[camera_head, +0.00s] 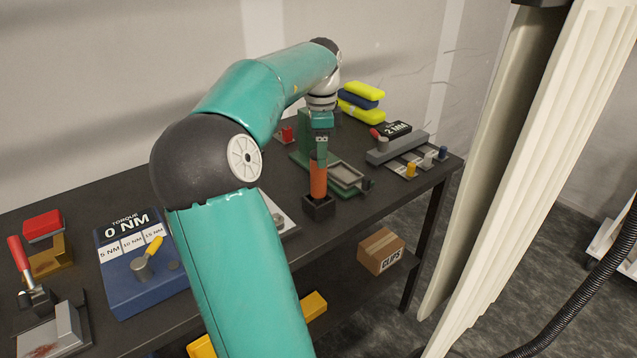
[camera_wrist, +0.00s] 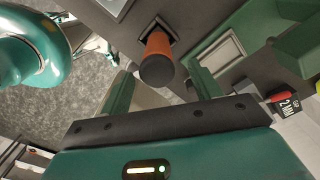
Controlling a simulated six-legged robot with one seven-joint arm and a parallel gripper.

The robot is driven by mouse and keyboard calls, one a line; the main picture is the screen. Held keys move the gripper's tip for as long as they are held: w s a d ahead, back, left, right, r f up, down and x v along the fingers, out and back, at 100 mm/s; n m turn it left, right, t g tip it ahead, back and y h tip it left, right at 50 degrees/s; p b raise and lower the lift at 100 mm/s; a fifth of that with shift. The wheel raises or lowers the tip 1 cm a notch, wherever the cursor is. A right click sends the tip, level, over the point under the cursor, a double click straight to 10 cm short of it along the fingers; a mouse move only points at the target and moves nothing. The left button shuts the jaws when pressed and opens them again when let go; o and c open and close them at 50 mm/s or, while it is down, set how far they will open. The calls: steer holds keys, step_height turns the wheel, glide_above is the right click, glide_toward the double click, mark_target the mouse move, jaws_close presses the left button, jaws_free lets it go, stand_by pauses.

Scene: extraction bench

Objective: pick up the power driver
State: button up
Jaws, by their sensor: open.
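The power driver (camera_head: 318,182) looks like an orange cylinder with a dark end. It stands upright in a small black square holder (camera_head: 319,207) near the bench's front edge. In the wrist view, the driver (camera_wrist: 158,47) points its dark round end toward the camera, between my two green fingers. My gripper (camera_head: 320,142) is directly above the driver in the head view, pointing down. In the wrist view my gripper (camera_wrist: 161,82) is open, with a finger on each side of the driver's end. Whether the fingers touch it cannot be told.
A green stand (camera_head: 305,140) and a grey tray (camera_head: 346,176) are close behind and right of the driver. A blue torque box (camera_head: 145,280) sits left. A clips box (camera_head: 380,251) sits on the lower shelf.

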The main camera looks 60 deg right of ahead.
mark_target(318, 177)
steer(key=f, duration=0.5)
steer(key=shift+w+a+f, duration=0.15)
steer(key=shift+a, duration=0.1)
steer(key=shift+c, duration=0.2)
steer(key=c, duration=1)
